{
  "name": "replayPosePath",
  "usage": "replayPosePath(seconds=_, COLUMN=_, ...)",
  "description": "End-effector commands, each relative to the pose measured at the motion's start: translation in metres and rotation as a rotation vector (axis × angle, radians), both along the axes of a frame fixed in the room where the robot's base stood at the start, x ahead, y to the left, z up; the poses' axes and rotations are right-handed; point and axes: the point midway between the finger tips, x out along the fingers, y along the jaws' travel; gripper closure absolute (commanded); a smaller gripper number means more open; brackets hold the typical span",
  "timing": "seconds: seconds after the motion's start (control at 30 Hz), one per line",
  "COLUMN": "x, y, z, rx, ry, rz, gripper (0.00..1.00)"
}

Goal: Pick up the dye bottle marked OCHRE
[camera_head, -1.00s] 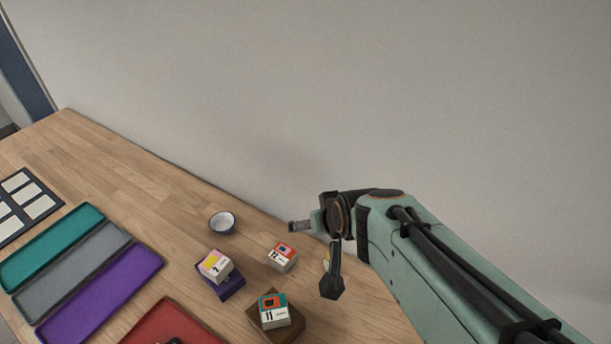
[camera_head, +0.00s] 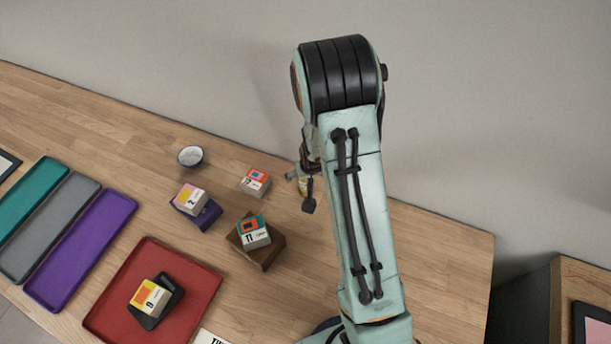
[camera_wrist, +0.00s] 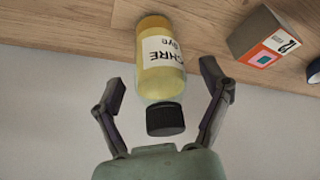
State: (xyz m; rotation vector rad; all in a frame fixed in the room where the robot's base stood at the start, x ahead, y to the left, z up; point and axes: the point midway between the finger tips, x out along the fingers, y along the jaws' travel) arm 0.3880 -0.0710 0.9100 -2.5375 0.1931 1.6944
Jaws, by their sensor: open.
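The dye bottle (camera_wrist: 163,68) is yellow with a black cap and a white label; the label appears upside down in the wrist view and shows "CHRE" and "dye". It stands on the wooden table, its cap toward my gripper. My gripper (camera_wrist: 172,88) is open, with one finger on each side of the bottle and gaps between them. In the head view my gripper (camera_head: 307,196) is partly hidden by my arm, and only a small yellow part of the bottle (camera_head: 303,186) shows beside it.
A numbered box (camera_head: 255,181) stands left of the bottle in the head view; it also shows in the wrist view (camera_wrist: 264,45). A box on a brown block (camera_head: 266,255), another on a purple block (camera_head: 205,217) and a white bowl (camera_head: 190,156) are nearby. A red tray (camera_head: 205,290) lies in front.

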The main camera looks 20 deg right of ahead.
Motion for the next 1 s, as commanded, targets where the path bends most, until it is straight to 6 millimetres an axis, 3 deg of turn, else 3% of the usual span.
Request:
replayPosePath(seconds=0.27, x=0.001, y=0.000, z=-0.003, rx=0.000, ry=0.000, rz=0.000, gripper=0.23)
replayPosePath(seconds=0.37, x=0.001, y=0.000, z=-0.003, rx=0.000, ry=0.000, rz=0.000, gripper=0.48)
replayPosePath(seconds=0.5, x=0.001, y=0.000, z=-0.003, rx=0.000, ry=0.001, rz=0.000, gripper=0.92)
replayPosePath(seconds=0.53, x=0.001, y=0.000, z=-0.003, rx=0.000, ry=0.001, rz=0.000, gripper=0.94)
replayPosePath(seconds=0.83, x=0.001, y=0.000, z=-0.001, rx=0.000, ry=0.000, rz=0.000, gripper=0.94)
replayPosePath(seconds=1.0, x=0.002, y=0.000, z=0.025, rx=-0.001, ry=-0.006, rz=0.000, gripper=0.94)
